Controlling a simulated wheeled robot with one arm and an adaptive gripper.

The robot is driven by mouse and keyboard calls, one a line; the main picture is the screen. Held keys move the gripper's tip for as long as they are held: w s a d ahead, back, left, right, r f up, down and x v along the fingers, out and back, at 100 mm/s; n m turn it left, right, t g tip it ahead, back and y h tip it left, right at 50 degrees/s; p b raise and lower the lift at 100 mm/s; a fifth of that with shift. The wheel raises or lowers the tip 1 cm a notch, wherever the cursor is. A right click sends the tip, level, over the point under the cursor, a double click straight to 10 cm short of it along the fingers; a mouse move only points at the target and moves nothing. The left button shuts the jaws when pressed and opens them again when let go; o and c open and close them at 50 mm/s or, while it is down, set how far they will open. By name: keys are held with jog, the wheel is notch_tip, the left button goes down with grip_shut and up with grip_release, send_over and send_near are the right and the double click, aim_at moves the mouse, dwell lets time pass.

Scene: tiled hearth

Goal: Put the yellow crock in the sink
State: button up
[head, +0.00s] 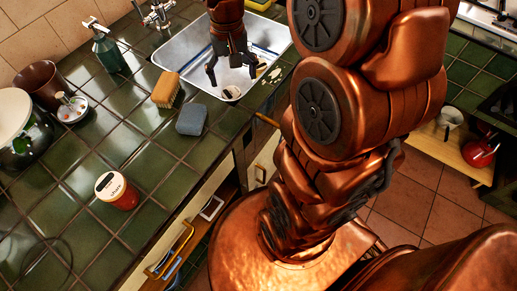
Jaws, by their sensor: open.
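The steel sink (172,56) is set into the green tiled counter at the top middle of the head view. My gripper (232,72) points down inside the sink outline, its two fingers spread open with nothing seen between them. A small pale yellowish thing (261,70) is beside the right fingertip, partly hidden; I cannot tell whether it is the yellow crock or whether the finger touches it. No other thing in view is clearly a yellow crock.
On the counter stand a tan brush (165,90), a blue-grey sponge (191,120), a green dispenser (107,50), a brown pot (40,84), a small white dish (75,113) and a red jar with a pale lid (117,190). The tap (156,14) rises behind the sink. My arm hides the counter's right side.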

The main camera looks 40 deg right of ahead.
jog(key=s+a+n, duration=0.2)
jog(key=s+a, duration=0.2)
jog(key=s, duration=0.6)
jog(key=s+a+n+g, duration=0.1)
jog(key=s+a, duration=0.3)
jog(key=s, duration=0.6)
jog(key=shift+s+n, duration=0.25)
jog(key=shift+n, duration=0.45)
jog(key=shift+f, duration=0.1)
